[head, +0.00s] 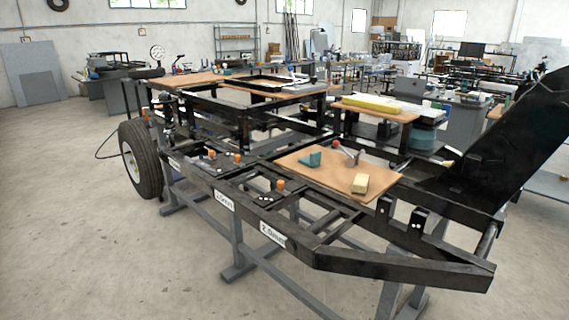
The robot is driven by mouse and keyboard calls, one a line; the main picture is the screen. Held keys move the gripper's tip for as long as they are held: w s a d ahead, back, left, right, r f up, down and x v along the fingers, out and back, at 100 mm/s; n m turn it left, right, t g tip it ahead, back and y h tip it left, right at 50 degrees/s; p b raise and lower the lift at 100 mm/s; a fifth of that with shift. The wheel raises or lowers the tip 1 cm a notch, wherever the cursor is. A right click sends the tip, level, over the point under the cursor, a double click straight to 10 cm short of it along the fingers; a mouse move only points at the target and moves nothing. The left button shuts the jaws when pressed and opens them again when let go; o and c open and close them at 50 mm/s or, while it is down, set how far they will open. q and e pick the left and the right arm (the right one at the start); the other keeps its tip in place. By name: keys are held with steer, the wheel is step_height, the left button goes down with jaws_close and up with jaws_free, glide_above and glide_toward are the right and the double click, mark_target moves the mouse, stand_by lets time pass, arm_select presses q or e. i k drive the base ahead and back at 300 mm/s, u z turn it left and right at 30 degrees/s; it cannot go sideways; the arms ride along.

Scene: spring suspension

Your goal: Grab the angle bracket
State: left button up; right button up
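A small teal angular piece (310,159), which looks like the angle bracket, lies on a wooden board (322,180). The board rests on the black steel frame (300,238) near the middle of the head view. The piece is small in the picture, so its exact shape is hard to tell. Neither of my grippers shows in this view, and nothing is seen touching the teal piece.
A tan block (360,184) and a small metal part (351,157) share the board. Orange-capped parts (238,157) stand on the frame to the left. A tyre (141,160) is at far left. A tall black panel (510,150) rises at right.

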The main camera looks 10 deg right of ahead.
mark_target(314, 161)
steer(key=u, duration=1.2)
steer(key=i, duration=2.95)
steer(key=z, duration=2.6)
